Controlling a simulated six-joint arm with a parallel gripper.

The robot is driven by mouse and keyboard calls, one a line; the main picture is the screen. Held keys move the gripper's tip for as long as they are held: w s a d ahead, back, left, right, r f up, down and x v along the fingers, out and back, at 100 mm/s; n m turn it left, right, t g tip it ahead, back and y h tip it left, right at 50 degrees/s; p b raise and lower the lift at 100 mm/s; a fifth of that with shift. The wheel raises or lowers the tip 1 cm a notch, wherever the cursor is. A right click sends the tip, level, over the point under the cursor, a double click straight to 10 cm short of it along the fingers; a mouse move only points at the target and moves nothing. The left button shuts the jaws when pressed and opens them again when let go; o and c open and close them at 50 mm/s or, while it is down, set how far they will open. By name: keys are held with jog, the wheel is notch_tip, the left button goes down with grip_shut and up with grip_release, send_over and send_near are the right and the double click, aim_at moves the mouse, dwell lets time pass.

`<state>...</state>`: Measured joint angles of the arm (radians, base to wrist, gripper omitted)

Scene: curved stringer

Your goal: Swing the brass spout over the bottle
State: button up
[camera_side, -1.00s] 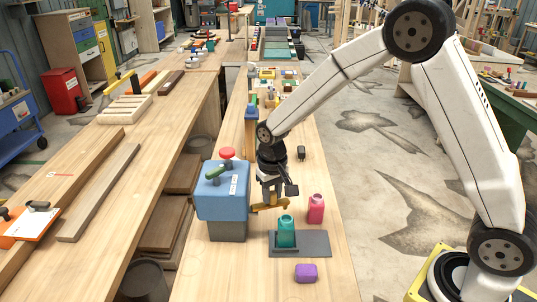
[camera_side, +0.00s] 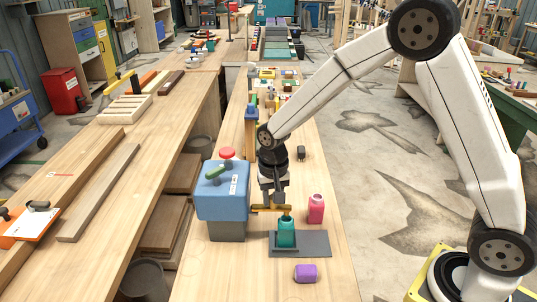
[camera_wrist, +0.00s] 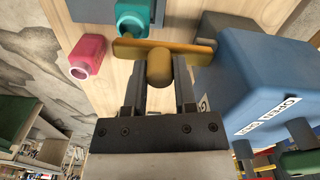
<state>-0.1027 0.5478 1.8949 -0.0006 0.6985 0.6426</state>
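The brass spout (camera_side: 270,208) is a flat bar that reaches right from the blue dispenser (camera_side: 222,192). Its free end is above the mouth of the teal bottle (camera_side: 286,233), which stands upright on a dark grey plate (camera_side: 315,242). In the wrist view, the spout (camera_wrist: 190,52) crosses the top of the picture, its left end overlapping the neck of the teal bottle (camera_wrist: 134,18). My gripper (camera_wrist: 159,80) has one finger on each side of the spout's round brass knob (camera_wrist: 159,68) and appears shut on it. The gripper (camera_side: 273,198) hides part of the spout from the side.
A pink bottle (camera_side: 316,209) stands right of the teal one, behind the plate. A purple block (camera_side: 306,273) lies in front of the plate.

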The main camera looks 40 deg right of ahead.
aim_at(278, 207)
jog(key=o, duration=0.4)
jog(key=shift+r, duration=0.15)
jog(key=shift+r, duration=3.8)
jog(key=shift+s, duration=0.1)
jog(key=s+d+f+n+t, duration=0.1)
jog(key=s+d+f+n, duration=0.1)
jog(key=s, duration=0.5)
jog(key=s+d+f+n+t, duration=0.1)
jog(key=s+d+f+n, duration=0.1)
jog(key=s+n, duration=0.2)
jog(key=s, duration=0.3)
jog(key=shift+s+d+t, duration=0.2)
jog(key=shift+s+t, duration=0.1)
jog(key=shift+s, duration=0.05)
